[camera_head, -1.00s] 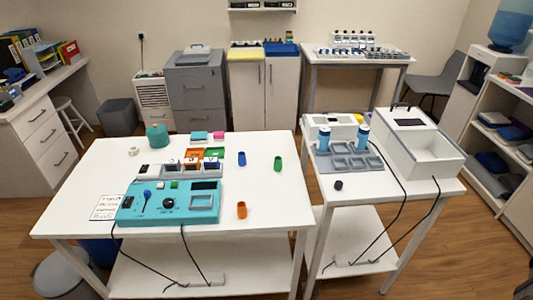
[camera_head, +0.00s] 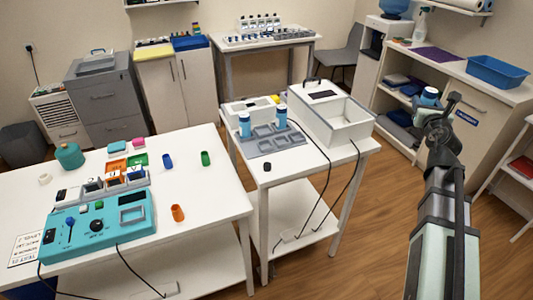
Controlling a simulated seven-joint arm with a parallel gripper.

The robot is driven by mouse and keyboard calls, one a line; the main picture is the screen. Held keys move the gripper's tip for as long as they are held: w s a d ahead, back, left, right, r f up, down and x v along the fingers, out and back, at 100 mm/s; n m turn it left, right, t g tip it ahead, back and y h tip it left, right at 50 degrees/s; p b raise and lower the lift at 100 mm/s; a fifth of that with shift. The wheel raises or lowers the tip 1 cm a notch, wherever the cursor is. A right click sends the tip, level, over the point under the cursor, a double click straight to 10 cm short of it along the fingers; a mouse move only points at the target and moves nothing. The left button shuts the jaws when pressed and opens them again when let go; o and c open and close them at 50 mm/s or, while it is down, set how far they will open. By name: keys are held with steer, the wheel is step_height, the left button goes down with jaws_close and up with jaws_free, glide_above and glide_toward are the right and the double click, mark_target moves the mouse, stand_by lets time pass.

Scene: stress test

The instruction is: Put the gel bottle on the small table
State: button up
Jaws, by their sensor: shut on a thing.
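My gripper (camera_head: 437,112) is at the right, in front of the shelf unit. It is shut on a small blue-and-white bottle (camera_head: 429,95), which looks like the gel bottle; the jaws hide its lower part. The small table (camera_head: 304,163) stands in the middle, left of my gripper and apart from it.
A larger white table (camera_head: 200,187) at the left holds a teal control box (camera_head: 98,224) and small coloured cups. Black cables hang off the small table's front. The small table's front strip is mostly bare. A shelf unit (camera_head: 480,84) with a blue bin (camera_head: 497,71) is behind my gripper.

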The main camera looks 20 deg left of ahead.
steer(key=s+a+n+g+y, duration=0.2)
steer(key=a+n+y, duration=0.15)
steer(key=a, duration=1.15)
steer(key=s+a+f+n+g+y, duration=0.1)
steer(key=s+a+n+g+y, duration=0.2)
steer(key=a, duration=1.2)
steer(key=s+a+n+g+y, duration=0.2)
steer(key=a+y, duration=0.3)
steer(key=a, duration=1)
steer(key=s+a+r+n+g+y, duration=0.15)
steer(key=s+a+n+g, duration=0.35)
steer(key=s+a, duration=1)
steer(key=s+a+n+g+y, duration=0.2)
steer(key=s+a+n+g, duration=0.35)
steer(key=s+a, duration=1)
steer(key=shift+m+g, duration=0.75)
steer(key=shift+m, duration=0.15)
steer(key=shift+w+a+f, duration=0.25)
steer(key=shift+w+f, duration=0.05)
steer(key=shift+f, duration=4.15)
steer(key=shift+w+a+f, duration=0.25)
steer(key=shift+w+f, duration=0.05)
steer(key=shift+f, duration=4.2)
steer(key=shift+w+a+f, duration=0.25)
steer(key=shift+w+f, duration=0.05)
steer(key=shift+f, duration=4.15)
steer(key=o, duration=1.2)
steer(key=shift+f, duration=0.15)
